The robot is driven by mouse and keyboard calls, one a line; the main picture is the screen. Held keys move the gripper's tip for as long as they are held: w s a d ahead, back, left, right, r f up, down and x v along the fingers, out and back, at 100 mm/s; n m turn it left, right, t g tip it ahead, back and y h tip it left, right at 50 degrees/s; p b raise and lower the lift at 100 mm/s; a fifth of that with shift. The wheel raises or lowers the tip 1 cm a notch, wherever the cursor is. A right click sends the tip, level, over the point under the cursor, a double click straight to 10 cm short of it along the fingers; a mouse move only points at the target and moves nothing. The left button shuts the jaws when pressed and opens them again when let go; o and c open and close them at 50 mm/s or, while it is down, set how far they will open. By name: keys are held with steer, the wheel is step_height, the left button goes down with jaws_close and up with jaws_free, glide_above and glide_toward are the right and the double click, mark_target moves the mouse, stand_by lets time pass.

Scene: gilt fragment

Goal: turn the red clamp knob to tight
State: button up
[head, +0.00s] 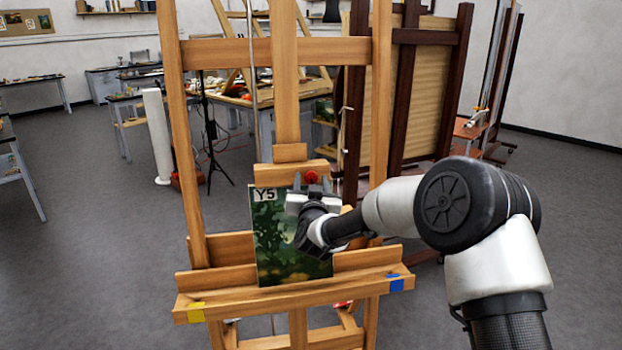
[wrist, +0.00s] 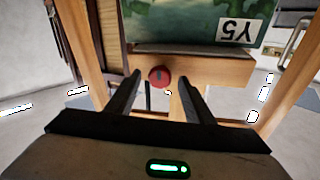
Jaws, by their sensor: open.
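The red clamp knob (head: 311,177) sits on the wooden clamp block (head: 280,174) of the easel, just above the painting. My gripper (head: 312,188) is at the knob, open. In the wrist view the red knob (wrist: 159,76) shows between the tips of my gripper's two dark fingers (wrist: 160,80), nearer the left finger. I cannot tell whether either finger touches it. The green painting marked Y5 (head: 268,235) stands on the easel ledge, partly hidden by my gripper. In the wrist view the painting (wrist: 185,22) appears upside down.
The easel ledge (head: 290,301) carries a yellow patch at left and a blue patch at right. A dark wooden easel (head: 408,90) stands behind at right. A white column (head: 158,135) and work tables are at back left. Grey floor at left is clear.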

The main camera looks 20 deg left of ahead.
steer(key=shift+w+a, duration=0.25)
steer(key=shift+w, duration=0.3)
steer(key=c, duration=1)
steer(key=shift+c, duration=0.2)
